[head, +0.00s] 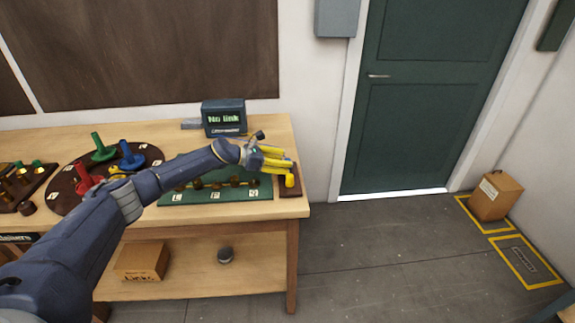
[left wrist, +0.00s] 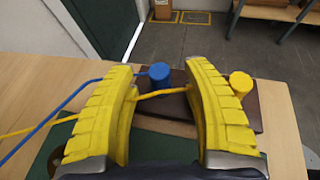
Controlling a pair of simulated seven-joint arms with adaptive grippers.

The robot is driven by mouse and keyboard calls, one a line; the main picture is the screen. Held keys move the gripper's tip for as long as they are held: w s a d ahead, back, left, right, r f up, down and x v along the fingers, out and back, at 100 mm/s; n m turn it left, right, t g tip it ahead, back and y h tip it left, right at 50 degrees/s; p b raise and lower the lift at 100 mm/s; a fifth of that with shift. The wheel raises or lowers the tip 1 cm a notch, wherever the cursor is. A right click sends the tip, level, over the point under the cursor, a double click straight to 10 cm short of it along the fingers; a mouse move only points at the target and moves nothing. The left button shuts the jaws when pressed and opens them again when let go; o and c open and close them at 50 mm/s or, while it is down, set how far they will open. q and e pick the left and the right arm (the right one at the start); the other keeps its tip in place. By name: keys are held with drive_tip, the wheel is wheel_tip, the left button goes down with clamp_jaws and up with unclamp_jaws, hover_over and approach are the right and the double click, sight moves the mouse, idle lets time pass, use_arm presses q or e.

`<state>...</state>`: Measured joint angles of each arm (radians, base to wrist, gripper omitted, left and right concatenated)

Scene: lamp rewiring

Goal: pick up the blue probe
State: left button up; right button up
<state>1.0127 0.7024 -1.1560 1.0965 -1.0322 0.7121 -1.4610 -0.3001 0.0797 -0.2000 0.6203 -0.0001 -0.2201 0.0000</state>
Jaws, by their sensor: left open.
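The blue probe (left wrist: 159,71) shows in the left wrist view as a short blue cylinder on a dark brown block (left wrist: 180,104), with a blue cable running off to the left. In the head view I cannot make it out; my gripper covers that area. The yellow probe (left wrist: 240,82) stands on the same block, to the right, and also shows in the head view (head: 290,181). My left gripper (head: 285,158) is open above the block. In the left wrist view the blue probe appears between its yellow fingertips (left wrist: 166,68), not gripped. My right gripper is not in view.
A yellow cable (left wrist: 160,93) crosses between the fingers. A green board (head: 215,197) lies under my arm. A round dark tray (head: 62,205) with red, green and blue pieces is at the left. A "No link" display (head: 223,118) stands behind. The table's right edge is close.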

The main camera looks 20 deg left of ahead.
use_arm(q)
drive_tip(key=shift+x, duration=0.95)
drive_tip(key=shift+o, duration=0.3)
clamp_jaws()
